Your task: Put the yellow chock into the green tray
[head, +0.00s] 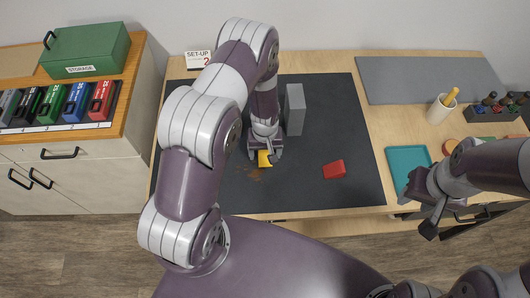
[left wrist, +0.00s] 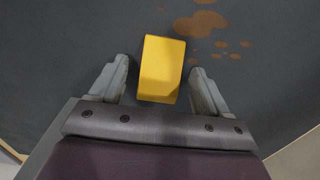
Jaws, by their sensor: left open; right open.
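The yellow chock (head: 264,160) lies on the dark mat, left of its middle. In the left wrist view the chock (left wrist: 160,68) sits between the two fingers of my open left gripper (left wrist: 159,75), with a gap on each side. In the head view my left gripper (head: 264,151) points down over the chock and hides part of it. The green tray (head: 393,164), teal in tone, lies on the wooden bench right of the mat and looks empty in its visible part. My right gripper (head: 417,212) is open and empty, in front of the tray.
A grey block (head: 295,109) stands just behind my left gripper. A red block (head: 334,169) lies on the dark mat (head: 350,120). Brown spots (left wrist: 201,24) mark the mat near the chock. A cup (head: 438,111) stands behind the tray. The mat's right part is clear.

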